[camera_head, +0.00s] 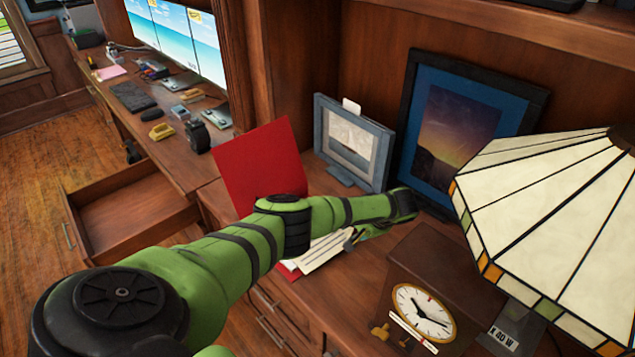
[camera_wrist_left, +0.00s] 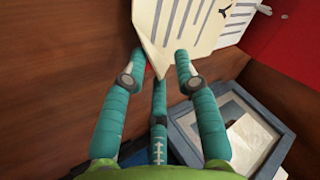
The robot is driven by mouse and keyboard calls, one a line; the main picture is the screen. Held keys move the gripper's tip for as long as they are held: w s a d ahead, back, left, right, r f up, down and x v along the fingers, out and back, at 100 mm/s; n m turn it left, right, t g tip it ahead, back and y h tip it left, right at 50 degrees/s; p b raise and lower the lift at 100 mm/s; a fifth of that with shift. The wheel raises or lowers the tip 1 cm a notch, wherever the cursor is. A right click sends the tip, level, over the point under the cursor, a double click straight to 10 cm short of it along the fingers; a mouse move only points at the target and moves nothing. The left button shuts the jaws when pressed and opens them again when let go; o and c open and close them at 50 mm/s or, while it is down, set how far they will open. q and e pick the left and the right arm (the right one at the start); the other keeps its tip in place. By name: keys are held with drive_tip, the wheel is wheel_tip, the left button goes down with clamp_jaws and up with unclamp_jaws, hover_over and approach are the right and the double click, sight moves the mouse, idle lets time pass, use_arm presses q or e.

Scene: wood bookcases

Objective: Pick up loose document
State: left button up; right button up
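The loose document is a cream sheet with dark printed lines (camera_head: 325,248), lying by a red folder (camera_head: 260,165) whose cover stands raised. In the left wrist view the sheet (camera_wrist_left: 200,22) fills the top, and a corner of it points down between my fingertips. My left gripper (camera_head: 356,238) is over the right end of the sheet, partly hidden by my arm. In the left wrist view its teal fingers (camera_wrist_left: 160,68) are spread apart on both sides of the corner. Whether any finger touches the paper is unclear. My right gripper is not in view.
A small grey picture frame (camera_head: 350,140) and a larger dark frame (camera_head: 455,130) stand behind. A wooden clock (camera_head: 425,310) and a stained-glass lamp (camera_head: 550,220) stand close on the right. An open drawer (camera_head: 135,215) juts out at the left.

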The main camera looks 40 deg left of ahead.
use_arm(q)
clamp_jaws()
drive_tip(key=shift+r, duration=0.1)
